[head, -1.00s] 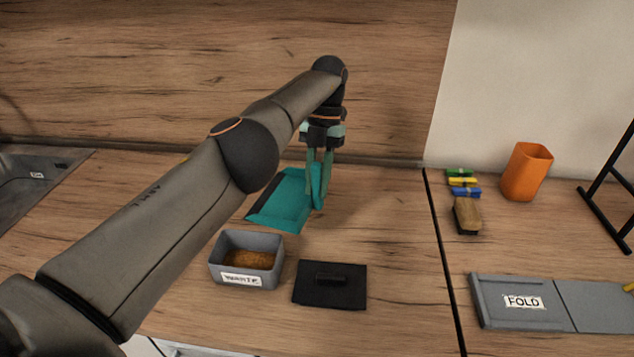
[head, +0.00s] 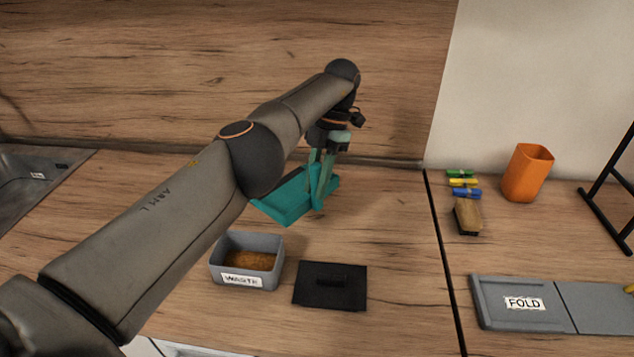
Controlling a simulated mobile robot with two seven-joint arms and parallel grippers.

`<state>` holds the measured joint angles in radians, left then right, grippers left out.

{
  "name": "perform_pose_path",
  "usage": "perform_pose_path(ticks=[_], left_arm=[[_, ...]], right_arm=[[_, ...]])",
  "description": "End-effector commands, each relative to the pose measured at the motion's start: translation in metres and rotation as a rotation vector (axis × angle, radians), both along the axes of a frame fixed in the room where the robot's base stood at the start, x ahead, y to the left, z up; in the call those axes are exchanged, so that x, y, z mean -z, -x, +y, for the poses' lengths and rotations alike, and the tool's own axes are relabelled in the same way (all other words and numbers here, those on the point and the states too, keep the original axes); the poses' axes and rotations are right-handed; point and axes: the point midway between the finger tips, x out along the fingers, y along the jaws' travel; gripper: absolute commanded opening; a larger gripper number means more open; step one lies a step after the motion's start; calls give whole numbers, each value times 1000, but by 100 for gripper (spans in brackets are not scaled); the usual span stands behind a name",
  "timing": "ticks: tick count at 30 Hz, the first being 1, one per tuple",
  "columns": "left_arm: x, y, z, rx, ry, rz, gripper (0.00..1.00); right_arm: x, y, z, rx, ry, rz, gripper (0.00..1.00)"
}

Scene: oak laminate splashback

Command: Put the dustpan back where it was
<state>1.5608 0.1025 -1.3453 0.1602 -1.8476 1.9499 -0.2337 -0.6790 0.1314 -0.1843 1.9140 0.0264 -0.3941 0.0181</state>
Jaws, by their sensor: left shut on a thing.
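The teal dustpan (head: 288,203) is at the back middle of the wooden counter, behind the waste box. My left gripper (head: 318,192) points down and is shut on the dustpan at its right part. My arm covers some of the dustpan's left side. I cannot tell whether the dustpan touches the counter or is slightly above it. My right gripper is not in view.
A grey box labelled WASTE (head: 247,262) holds brown material, with a black lid (head: 330,286) beside it. A brush (head: 467,216), coloured clips (head: 463,184), an orange cup (head: 527,173) and a grey FOLD board (head: 522,303) are right of the dark seam. A sink (head: 38,180) is left.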

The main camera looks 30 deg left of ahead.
Motion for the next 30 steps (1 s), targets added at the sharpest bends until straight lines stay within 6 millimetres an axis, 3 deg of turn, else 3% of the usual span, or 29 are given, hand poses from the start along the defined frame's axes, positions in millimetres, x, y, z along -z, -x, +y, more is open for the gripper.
perform_pose_path(ticks=[30], left_arm=[[2,-3,-2,204,3,5,0]], right_arm=[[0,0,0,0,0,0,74]])
